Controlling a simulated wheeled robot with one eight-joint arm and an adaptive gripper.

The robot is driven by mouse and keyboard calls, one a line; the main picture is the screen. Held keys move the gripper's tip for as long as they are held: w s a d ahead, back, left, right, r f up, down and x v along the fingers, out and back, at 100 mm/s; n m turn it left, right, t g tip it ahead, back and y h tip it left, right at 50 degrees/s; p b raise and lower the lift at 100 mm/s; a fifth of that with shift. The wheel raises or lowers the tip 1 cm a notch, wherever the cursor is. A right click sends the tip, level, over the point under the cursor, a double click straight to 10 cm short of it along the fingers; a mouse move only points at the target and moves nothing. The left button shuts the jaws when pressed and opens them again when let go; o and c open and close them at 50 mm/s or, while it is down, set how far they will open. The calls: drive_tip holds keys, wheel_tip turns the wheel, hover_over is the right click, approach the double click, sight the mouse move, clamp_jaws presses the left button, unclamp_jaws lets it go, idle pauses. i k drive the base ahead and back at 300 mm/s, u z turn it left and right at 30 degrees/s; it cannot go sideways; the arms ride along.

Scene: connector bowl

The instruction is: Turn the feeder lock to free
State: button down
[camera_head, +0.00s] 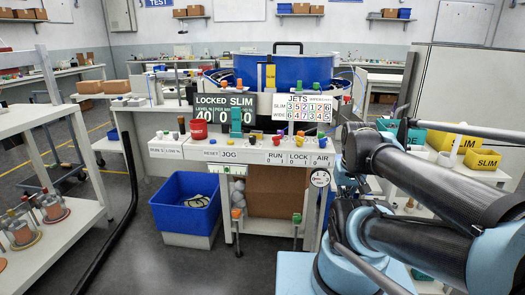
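The feeder's white control panel (222,155) stands ahead of me, with RESET, JOG, RUN, LOCK and AIR labels along its front. The feeder lock control (299,141) is a small knob above the LOCK label, between the RUN and AIR controls. Which way it points is too small to tell. A dark display (225,106) above the panel reads LOCKED SLIM. The blue feeder bowl (300,69) is behind the display and sign. My arm comes in from the right, its black links right of the panel. I cannot make out my gripper's fingers.
A white JETS sign (305,107) stands above the lock area. A red cup (199,129) sits at the panel's left. A blue bin (186,206) is below left. Yellow SLIM bins (482,159) are at the right.

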sight(300, 140)
drive_tip(key=z, duration=0.6)
drive_tip(key=k, duration=1.95)
drive_tip(key=u, duration=0.55)
drive_tip(key=i, duration=1)
drive_tip(key=z, duration=0.05)
